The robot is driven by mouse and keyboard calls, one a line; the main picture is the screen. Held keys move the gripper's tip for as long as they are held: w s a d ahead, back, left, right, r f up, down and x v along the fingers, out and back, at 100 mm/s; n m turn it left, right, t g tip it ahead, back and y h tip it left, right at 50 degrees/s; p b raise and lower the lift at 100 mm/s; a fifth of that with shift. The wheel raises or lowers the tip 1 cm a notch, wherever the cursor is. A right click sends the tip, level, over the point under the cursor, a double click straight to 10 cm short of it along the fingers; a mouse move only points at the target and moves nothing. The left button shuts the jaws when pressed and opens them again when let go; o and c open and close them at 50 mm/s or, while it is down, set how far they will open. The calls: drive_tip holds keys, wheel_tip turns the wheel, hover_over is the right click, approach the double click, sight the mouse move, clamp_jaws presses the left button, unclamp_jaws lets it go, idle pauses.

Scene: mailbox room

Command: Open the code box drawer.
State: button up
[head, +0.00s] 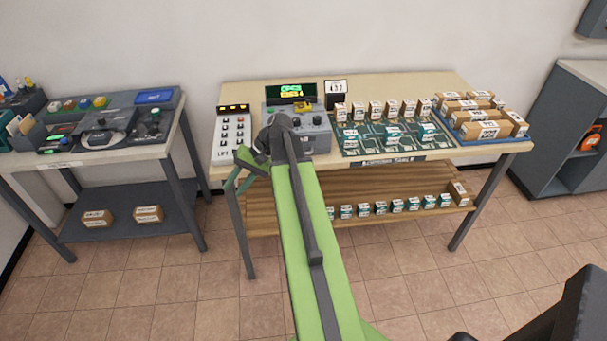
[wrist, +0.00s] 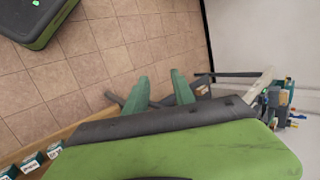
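My gripper (head: 238,170) is at the front left edge of the middle table in the head view, beside the white keypad panel. Its two teal fingers are apart with nothing between them; they also show in the wrist view (wrist: 160,78). A grey box with knobs (head: 318,131) and a lit green display (head: 291,92) stands at the table's back, partly hidden behind my arm. I take it to be the code box, but cannot be sure. No drawer can be made out. The box cannot be made out in the wrist view.
The white keypad panel (head: 232,132) lies left of the box. Small cartons stand on a green board (head: 362,146), and more lie in a blue tray (head: 526,134). A lower wooden shelf (head: 410,187) holds several small boxes. Another grey table (head: 150,149) stands left across a floor gap.

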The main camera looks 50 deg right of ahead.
drive_tip(key=s+d+f+m+t+y+b, duration=0.1)
drive_tip(key=s+d+m+t+b, duration=0.15)
drive_tip(key=d, duration=0.55)
drive_tip(key=s+d+f+m+t+y+b, duration=0.1)
drive_tip(key=s+d+f+t+b, duration=0.15)
drive_tip(key=d, duration=0.55)
drive_tip(key=s+d+r+m+t+h+b, duration=0.1)
drive_tip(key=s+d+r+m+t+b, duration=0.2)
drive_tip(key=s+d, duration=0.55)
drive_tip(key=s+d+r+t+b, duration=0.1)
drive_tip(key=s+d+t+b, duration=0.3)
drive_tip(key=s+d, duration=0.4)
drive_tip(key=x, duration=0.6)
drive_tip(key=d+b+x, duration=0.1)
drive_tip(key=x, duration=0.5)
drive_tip(key=w+x, duration=0.1)
drive_tip(key=x, duration=0.5)
drive_tip(key=shift+d+f+b, duration=0.25)
drive_tip(key=shift+b, duration=0.15)
clamp_jaws()
